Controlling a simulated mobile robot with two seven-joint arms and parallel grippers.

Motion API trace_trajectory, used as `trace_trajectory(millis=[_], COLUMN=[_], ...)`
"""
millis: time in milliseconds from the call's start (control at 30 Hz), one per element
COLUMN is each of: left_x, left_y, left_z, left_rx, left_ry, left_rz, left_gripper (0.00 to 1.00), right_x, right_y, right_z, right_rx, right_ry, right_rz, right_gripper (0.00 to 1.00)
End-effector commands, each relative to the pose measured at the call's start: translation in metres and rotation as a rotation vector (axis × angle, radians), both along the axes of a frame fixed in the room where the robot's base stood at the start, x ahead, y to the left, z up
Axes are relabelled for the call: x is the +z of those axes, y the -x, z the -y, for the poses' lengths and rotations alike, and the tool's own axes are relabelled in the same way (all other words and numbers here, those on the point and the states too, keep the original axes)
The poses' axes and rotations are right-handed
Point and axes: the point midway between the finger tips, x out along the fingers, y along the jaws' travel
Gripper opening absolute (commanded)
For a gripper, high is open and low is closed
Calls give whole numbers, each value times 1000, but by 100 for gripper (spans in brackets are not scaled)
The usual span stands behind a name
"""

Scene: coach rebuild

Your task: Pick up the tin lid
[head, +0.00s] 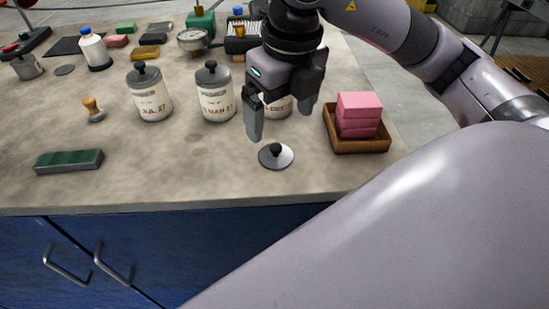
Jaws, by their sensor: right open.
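A round grey tin lid with a dark knob (276,156) lies on the counter near its front edge. My right gripper (281,122) is open and empty. It hangs above and just behind the lid, fingers pointing down, apart from it. A white labelled tin (279,107) stands behind the fingers and is partly hidden by them; I cannot see its top. Two similar tins, one at the left (150,100) and one in the middle (215,100), stand beside it with their knobbed lids on. My left gripper is not in view.
A wooden tray (360,146) with pink blocks (358,113) stands right of the lid. A green-topped block (69,161) and a small wooden-handled stamp (94,109) are at the left. A white bottle (94,48) and other items stand further back. The counter left of the lid is clear.

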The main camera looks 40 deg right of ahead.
Motion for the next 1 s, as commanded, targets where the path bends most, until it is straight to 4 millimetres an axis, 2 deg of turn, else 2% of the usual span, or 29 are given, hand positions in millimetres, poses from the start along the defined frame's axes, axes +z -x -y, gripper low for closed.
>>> trace_trajectory(millis=[333,600,900,933,1000], left_x=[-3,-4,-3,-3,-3], left_y=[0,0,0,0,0], left_z=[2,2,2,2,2], left_rx=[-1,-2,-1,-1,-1], left_ry=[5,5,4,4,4], left_rz=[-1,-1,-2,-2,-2], left_gripper=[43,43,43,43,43], right_x=[-28,-64,-70,-70,-70], right_y=[-1,-2,-3,-3,-3], right_z=[-3,-4,-5,-5,-5], right_rx=[5,3,5,5,5], right_ry=[-2,-2,-3,-3,-3], right_rz=[-4,-5,-2,-2,-2], right_gripper=[93,93,93,86,63])
